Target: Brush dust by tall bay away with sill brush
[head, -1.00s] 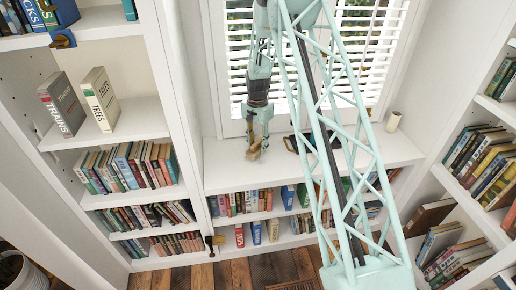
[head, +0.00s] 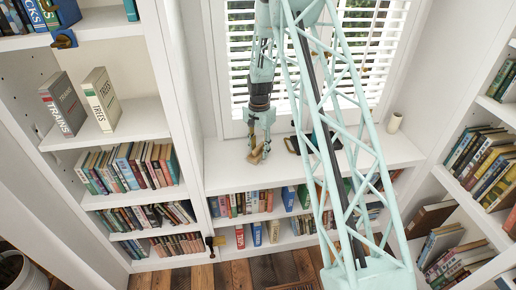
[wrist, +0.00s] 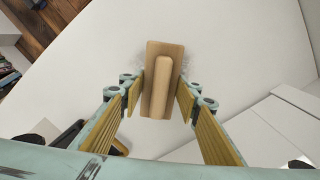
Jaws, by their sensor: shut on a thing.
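My gripper (head: 257,150) is over the white window sill (head: 222,172), in front of the shutters. In the wrist view my gripper (wrist: 160,100) is shut on the sill brush (wrist: 162,78), a wooden block with a raised grip.
The tall left bay (head: 165,110) stands left of the sill. Books fill the shelves below. The sill's front left is clear.

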